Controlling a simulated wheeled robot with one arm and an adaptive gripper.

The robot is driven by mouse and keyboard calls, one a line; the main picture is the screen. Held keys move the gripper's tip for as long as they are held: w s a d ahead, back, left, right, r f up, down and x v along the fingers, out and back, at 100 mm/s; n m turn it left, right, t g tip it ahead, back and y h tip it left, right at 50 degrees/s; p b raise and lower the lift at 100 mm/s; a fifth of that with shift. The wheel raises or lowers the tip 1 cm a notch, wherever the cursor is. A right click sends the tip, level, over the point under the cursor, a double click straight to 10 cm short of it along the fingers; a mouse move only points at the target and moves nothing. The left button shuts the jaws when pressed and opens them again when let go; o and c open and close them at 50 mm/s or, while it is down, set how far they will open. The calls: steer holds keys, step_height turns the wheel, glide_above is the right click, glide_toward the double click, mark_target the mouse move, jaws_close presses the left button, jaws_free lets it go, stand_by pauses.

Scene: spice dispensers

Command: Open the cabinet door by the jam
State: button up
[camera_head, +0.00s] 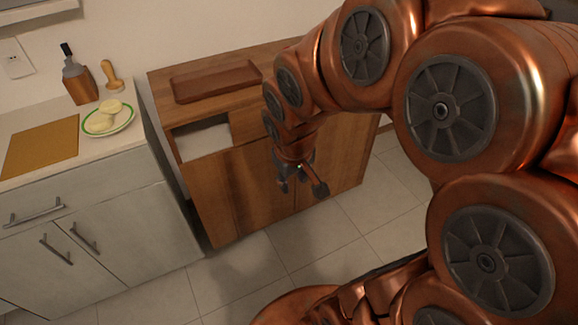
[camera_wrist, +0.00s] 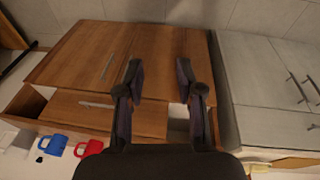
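The wooden cabinet (camera_head: 214,195) stands on the tiled floor, with flat brown doors below its top. In the wrist view, which looks turned over, its door fronts (camera_wrist: 75,55) look closed, with a slim bar handle (camera_wrist: 107,67) on one and another handle (camera_wrist: 96,105) on a drawer front. My gripper (camera_head: 300,182) hangs in front of the cabinet. In the wrist view my gripper (camera_wrist: 158,72) has its two fingers wide apart with nothing between them. It looks apart from the handles. I cannot make out any jam; my arm hides part of the cabinet top.
A brown tray (camera_head: 214,82) sits on the cabinet top, above an open niche (camera_head: 203,142). A blue mug (camera_wrist: 53,145) and a red mug (camera_wrist: 89,148) show in the wrist view. A white cabinet (camera_head: 100,225) stands at left with a plate (camera_head: 108,120). Floor in front is clear.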

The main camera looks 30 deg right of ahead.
steer(key=w+d+f+t+y+b, duration=0.1)
steer(key=w+d+f+t+b, duration=0.35)
steer(key=w+f+b, duration=0.4)
steer(key=w+d+f+n+t+b, duration=0.1)
steer(key=w+d+f+t+b, duration=0.2)
steer(key=w+d+f+b, duration=0.45)
steer(key=w+d+f+t+y+b, duration=0.1)
steer(key=w+d+f+t+b, duration=0.25)
steer(key=w+f+b, duration=0.5)
steer(key=d+f+t+y+b, duration=0.1)
steer(key=d+f+t+b, duration=0.45)
steer(key=f+b, duration=0.2)
steer(key=shift+g, duration=0.35)
steer(key=shift+w+a+r+b, duration=0.15)
steer(key=shift+w+b, duration=0.15)
steer(key=shift+w, duration=0.95)
steer(key=shift+w+a+f+b, duration=0.15)
steer(key=shift+w+b, duration=0.1)
steer(key=shift+w, duration=1)
steer(key=shift+w+a+r+b, duration=0.15)
steer(key=shift+w+b, duration=0.15)
steer(key=shift+w, duration=0.95)
steer(key=shift+c, duration=0.4)
jaws_close()
